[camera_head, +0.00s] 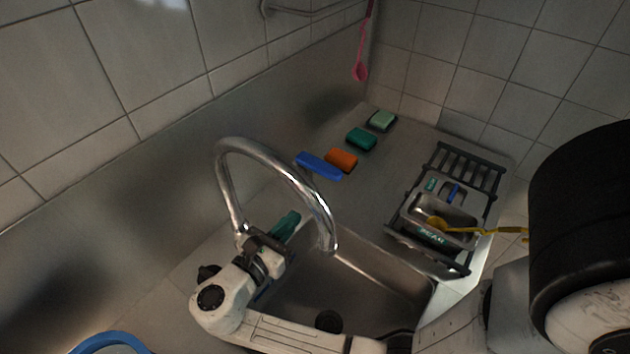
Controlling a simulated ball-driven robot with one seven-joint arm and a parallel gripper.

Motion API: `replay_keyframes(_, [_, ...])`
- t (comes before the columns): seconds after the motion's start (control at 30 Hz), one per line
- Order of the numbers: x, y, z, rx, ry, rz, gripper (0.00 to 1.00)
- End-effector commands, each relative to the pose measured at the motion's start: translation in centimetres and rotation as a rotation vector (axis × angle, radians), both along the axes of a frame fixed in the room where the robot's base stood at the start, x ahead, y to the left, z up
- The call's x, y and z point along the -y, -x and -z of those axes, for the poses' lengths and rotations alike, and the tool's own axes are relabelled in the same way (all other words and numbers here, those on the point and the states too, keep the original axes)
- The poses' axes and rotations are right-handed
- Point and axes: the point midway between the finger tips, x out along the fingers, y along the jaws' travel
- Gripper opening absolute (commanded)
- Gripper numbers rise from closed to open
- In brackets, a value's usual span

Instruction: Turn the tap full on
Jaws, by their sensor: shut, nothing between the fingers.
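The tap (265,160) is a tall chrome gooseneck that arches over the sink (380,278), with its spout end above the basin. The gripper and wrist cover the tap's base, and I cannot make out the tap's handle. Whether the fingers touch the tap cannot be told.
A teal object (286,224) lies just right of my gripper. A blue block (318,166), an orange sponge (341,160) and green sponges (361,139) lie behind the sink. A black rack (467,164) holds a metal tub (457,211) with a yellow-handled tool. Tiled walls close the back.

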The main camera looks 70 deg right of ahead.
Motion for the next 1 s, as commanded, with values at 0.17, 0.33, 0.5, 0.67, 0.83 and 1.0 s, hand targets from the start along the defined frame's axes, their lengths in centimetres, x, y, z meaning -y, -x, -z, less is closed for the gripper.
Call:
replay_keyframes(0.17, [3.1,0.8,0.5,0.001,0.0,0.006,0.0])
replay_keyframes(0.33, [6.4,1.4,0.6,0.002,0.0,0.005,0.0])
replay_keyframes(0.5, [9.5,2.0,0.7,0.003,0.001,0.004,0.0])
replay_keyframes(0.67, [11.5,2.4,0.6,0.003,0.002,0.003,0.0])
replay_keyframes(0.83, [12.5,2.5,0.5,0.001,0.0,0.001,0.0])
replay_keyframes(1.0, [12.7,2.6,0.4,0.0,0.0,0.0,0.0])
